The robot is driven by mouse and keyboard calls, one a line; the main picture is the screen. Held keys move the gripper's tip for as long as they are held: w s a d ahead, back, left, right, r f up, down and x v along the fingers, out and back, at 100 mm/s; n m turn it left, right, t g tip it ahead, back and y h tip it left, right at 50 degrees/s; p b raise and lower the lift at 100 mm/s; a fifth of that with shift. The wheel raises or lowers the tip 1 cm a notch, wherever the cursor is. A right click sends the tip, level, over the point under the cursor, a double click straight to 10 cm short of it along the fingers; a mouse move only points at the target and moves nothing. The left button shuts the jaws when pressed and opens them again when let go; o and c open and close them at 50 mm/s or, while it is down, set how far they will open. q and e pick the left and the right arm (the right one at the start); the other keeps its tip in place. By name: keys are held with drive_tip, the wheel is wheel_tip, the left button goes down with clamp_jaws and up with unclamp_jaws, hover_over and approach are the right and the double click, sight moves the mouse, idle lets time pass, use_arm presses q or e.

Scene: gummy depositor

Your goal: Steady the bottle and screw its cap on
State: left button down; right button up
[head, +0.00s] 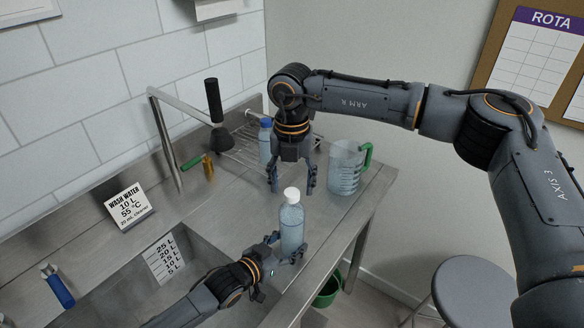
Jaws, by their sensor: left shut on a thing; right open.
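A clear, bluish bottle (291,226) stands upright on the steel counter near its front edge. A white cap (291,194) sits on top of the bottle's mouth; how far it is threaded cannot be seen. My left gripper (291,249) is shut on the lower part of the bottle, coming in from the lower left. My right gripper (292,187) points down and is open, its two fingers to the left and right of the cap in the picture. Whether the fingers are level with the cap or behind it is hard to tell. Nothing is in its jaws.
A jug with a green handle (347,168) stands close right of my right gripper. A blue-capped bottle (265,142) stands behind it by a wire rack (238,150). The sink (130,287) and tap (163,130) lie left. A stool (474,290) stands right.

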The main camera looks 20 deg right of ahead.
drive_tip(key=shift+f, duration=1.15)
clamp_jaws()
